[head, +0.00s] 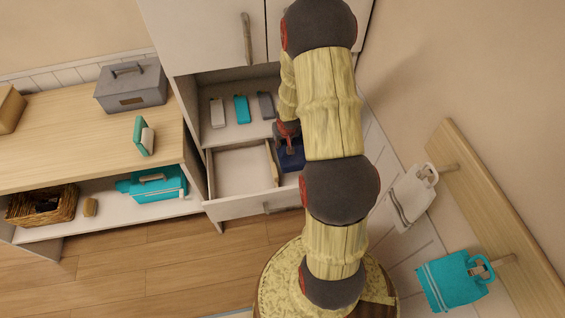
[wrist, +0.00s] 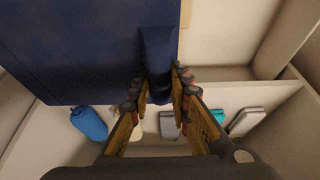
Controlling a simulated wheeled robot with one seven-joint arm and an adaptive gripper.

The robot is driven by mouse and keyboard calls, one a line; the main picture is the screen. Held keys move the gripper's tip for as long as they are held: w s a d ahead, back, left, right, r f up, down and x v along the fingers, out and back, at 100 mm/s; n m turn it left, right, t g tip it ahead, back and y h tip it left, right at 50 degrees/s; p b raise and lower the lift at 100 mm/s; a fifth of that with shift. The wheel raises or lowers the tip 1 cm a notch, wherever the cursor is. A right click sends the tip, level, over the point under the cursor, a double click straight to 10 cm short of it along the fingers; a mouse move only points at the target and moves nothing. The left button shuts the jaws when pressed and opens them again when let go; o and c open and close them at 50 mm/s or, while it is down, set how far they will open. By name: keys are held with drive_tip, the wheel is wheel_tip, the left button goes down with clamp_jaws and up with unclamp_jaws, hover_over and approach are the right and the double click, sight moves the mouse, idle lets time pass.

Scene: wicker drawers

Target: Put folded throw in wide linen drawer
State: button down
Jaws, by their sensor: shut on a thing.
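The folded throw appears as a dark navy bundle (head: 291,154) at my gripper in the head view. In the wrist view the flat navy throw (wrist: 85,45) fills the upper left, with a raised fold between my fingers. My gripper (head: 287,135) is shut on that fold, as the wrist view (wrist: 161,95) shows. The wide drawer (head: 240,172) is pulled open, with a pale wooden divider (head: 271,162) inside. The throw is over or in the part right of the divider; I cannot tell whether it touches the bottom. My arm hides the drawer's right end.
Above the drawer, an open shelf (head: 226,127) holds a light, a teal and a grey item. A wooden bench (head: 60,145) at left carries a grey box (head: 131,86). A white towel (head: 411,196) and a teal one (head: 453,281) hang at right. Floor (head: 140,270) is clear.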

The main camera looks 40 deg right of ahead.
wheel_tip(320, 180, down, 11)
drive_tip(key=b, duration=0.8)
drive_tip(key=shift+f+b, duration=0.45)
drive_tip(key=shift+b, duration=0.05)
drive_tip(key=shift+f, duration=0.1)
drive_tip(key=c, duration=1.9)
unclamp_jaws()
